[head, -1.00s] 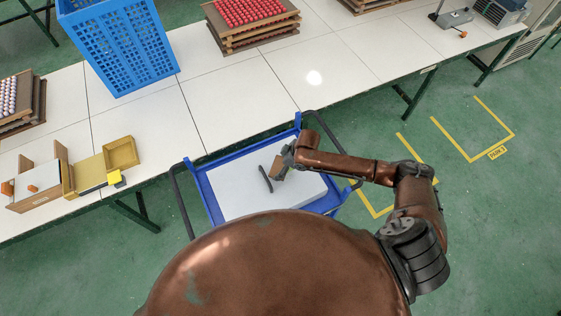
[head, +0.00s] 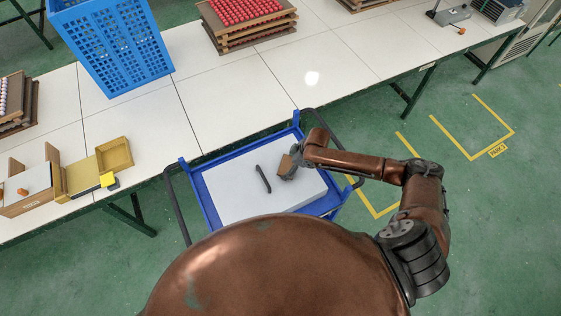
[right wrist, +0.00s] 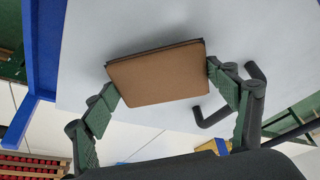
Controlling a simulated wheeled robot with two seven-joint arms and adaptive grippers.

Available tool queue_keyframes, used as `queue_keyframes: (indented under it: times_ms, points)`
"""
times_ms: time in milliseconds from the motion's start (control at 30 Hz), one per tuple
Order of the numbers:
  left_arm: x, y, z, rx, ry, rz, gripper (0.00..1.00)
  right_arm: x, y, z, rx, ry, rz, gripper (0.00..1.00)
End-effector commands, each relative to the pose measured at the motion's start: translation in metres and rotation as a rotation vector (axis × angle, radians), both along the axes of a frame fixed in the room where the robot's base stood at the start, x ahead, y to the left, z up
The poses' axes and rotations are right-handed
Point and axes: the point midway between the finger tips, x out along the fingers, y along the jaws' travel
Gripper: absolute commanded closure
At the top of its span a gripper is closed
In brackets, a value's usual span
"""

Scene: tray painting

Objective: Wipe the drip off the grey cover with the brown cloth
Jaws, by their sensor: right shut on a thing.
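The grey cover (head: 235,198) is a pale slab lying on the blue cart, and it fills much of the right wrist view (right wrist: 85,65). A black bar handle (head: 263,179) stands on it; the handle also shows in the right wrist view (right wrist: 216,117). My right gripper (head: 287,169) is over the cover, right of the handle. It is shut on the brown cloth (right wrist: 158,78), a folded flat pad held between its two fingers. I cannot tell whether the cloth touches the cover. I see no drip; the cloth and gripper hide part of the cover. My left gripper is out of view.
The blue cart (head: 207,206) has raised rims and black rails, and stands against the long white table (head: 235,105). On the table are a blue crate (head: 112,50), stacked trays of red pieces (head: 250,28) and an open wooden box (head: 113,154).

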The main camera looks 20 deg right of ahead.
Motion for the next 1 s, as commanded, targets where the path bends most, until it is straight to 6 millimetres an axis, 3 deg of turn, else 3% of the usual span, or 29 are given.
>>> queue_keyframes:
  times_ms: [267, 333, 400, 1000]
  points:
    - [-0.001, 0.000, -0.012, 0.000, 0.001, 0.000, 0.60, 0.003, -0.022, -0.002, -0.002, 0.001, 0.007, 0.59]
    - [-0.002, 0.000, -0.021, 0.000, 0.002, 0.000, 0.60, 0.004, -0.017, -0.005, -0.001, -0.001, 0.014, 0.59]
    - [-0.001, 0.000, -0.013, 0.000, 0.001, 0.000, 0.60, 0.003, -0.009, 0.003, 0.001, 0.001, 0.014, 0.59]
    - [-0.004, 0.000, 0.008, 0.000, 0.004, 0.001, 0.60, -0.003, 0.036, 0.000, 0.001, 0.003, -0.003, 0.59]
